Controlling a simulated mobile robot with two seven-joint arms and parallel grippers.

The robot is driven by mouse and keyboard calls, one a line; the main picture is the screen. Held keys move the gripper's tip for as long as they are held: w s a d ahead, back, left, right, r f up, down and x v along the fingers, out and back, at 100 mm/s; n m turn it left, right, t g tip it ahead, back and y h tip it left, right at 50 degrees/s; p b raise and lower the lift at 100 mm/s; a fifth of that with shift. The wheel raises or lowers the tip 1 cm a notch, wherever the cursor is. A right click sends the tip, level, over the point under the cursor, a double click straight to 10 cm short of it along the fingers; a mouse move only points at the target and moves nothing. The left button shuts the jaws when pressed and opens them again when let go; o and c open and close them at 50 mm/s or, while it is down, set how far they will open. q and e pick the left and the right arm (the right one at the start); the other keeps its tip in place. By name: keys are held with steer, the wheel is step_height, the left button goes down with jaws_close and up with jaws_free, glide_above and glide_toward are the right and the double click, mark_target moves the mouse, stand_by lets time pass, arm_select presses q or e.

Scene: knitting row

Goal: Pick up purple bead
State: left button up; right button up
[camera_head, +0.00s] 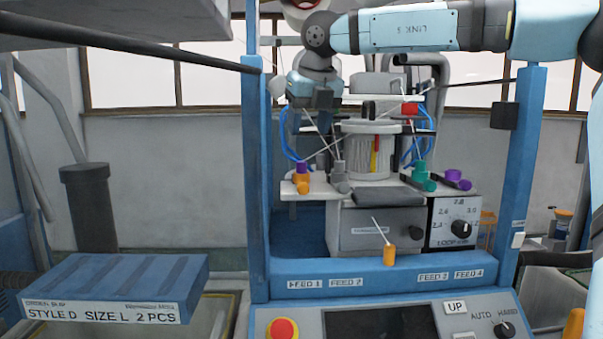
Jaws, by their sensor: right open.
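A small purple bead (302,168) sits on top of an orange piece (303,183) at the left end of the white shelf of the machine. Two more purple pieces (453,175) lie at the right end, by green ones. My right gripper (317,108) hangs down from the arm that reaches in from the right. It is open and stays above the left end of the shelf, apart from the purple bead. Its fingertips are small and hard to make out against the machine. My left gripper is out of view.
Blue posts (255,180) frame the machine on both sides. An orange piece with a white rod (389,255) stands on the front ledge. A blue box (115,285) is at left.

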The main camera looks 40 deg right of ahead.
mark_target(302, 162)
steer(key=x, duration=0.3)
steer(key=shift+w+f, duration=0.1)
steer(key=shift+f, duration=0.35)
steer(key=x, duration=0.4)
steer(key=shift+a+f, duration=0.1)
steer(key=shift+f, duration=0.1)
steer(key=shift+r, duration=0.15)
steer(key=c, duration=0.3)
jaws_close()
